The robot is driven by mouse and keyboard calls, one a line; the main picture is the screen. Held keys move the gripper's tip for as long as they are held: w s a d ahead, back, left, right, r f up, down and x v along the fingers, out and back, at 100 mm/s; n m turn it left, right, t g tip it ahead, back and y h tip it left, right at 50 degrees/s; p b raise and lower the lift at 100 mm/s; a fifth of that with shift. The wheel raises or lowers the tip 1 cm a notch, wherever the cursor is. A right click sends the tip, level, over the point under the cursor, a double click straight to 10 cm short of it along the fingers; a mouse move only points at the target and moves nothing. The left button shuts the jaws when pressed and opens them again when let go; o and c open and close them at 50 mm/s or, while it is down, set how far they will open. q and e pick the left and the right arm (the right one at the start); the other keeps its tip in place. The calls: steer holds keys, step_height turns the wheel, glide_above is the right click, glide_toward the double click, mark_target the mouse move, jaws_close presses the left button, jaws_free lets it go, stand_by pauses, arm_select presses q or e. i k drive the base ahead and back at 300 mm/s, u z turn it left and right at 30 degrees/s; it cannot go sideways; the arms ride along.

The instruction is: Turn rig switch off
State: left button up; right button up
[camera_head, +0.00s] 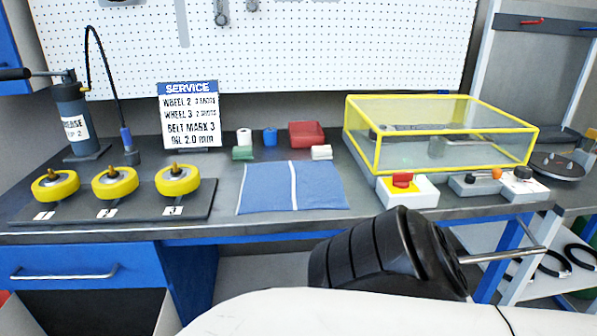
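A red switch (403,180) sits on a white box (425,193) at the front edge of the bench, in front of the yellow-framed clear guard (452,176). I cannot tell from this view whether the switch is on or off. To its right are a grey box (462,186) with an orange-tipped lever (496,174) and a white box (535,187) with a black knob (522,172). Neither of my grippers shows. A black ribbed part and a white surface, seemingly mine, fill the lower middle, below the switch box and not covering it.
On the bench (300,224) are a black tray (140,207) with three yellow wheels, a grease pump (75,118), a service sign (190,115), a blue mat (265,190) and a red box (306,134). A round dark plate (556,166) lies far right.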

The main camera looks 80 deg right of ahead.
mark_target(400, 180)
steer(key=z, duration=3.2)
